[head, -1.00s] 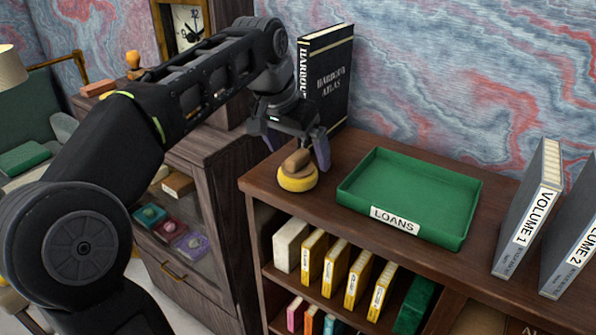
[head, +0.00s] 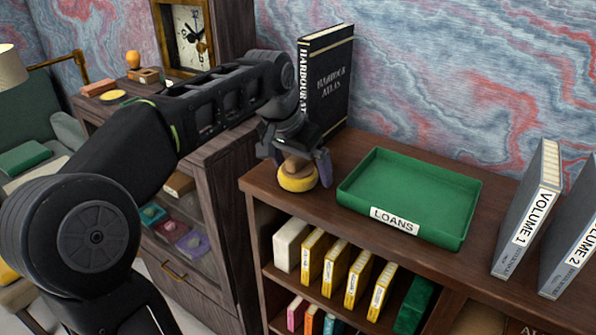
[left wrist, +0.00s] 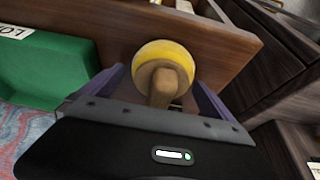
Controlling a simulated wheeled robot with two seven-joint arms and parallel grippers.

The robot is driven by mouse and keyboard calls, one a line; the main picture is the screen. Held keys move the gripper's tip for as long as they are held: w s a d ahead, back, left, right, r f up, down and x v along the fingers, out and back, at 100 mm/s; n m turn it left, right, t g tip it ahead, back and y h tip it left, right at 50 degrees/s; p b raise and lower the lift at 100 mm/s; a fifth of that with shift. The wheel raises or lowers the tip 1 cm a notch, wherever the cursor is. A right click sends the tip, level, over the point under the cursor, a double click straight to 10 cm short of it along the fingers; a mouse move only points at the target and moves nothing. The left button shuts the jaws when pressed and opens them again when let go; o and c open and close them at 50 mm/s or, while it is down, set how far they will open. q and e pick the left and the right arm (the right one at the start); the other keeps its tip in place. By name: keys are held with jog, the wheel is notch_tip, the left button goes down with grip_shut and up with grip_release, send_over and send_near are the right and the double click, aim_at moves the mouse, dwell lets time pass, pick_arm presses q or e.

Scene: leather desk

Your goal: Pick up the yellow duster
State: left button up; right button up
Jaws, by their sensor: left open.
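The yellow duster (head: 298,180) has a round yellow pad and a brown wooden handle. It stands on the shelf top near its left corner, left of the green tray. My left gripper (head: 299,172) is above and around it, with one finger on each side of the handle. In the left wrist view the duster (left wrist: 163,56) lies between the two spread fingers of my gripper (left wrist: 160,88), with the handle pointing toward the palm. The gripper is open. My right gripper is not in view.
The green LOANS tray (head: 410,195) sits just right of the duster. A black Harbour Atlas book (head: 328,85) stands behind it. Grey volumes (head: 530,205) stand at the right. A lower cabinet with a clock (head: 190,35) is at the left.

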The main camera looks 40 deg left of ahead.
pick_arm(q)
jog(key=shift+c, duration=0.2)
jog(key=c, duration=1.4)
jog(key=shift+c, duration=0.2)
notch_tip(320, 180, up, 10)
jog(key=shift+r+p, duration=0.1)
jog(key=shift+p, duration=0.55)
jog(key=o, duration=0.8)
jog(key=c, duration=0.6)
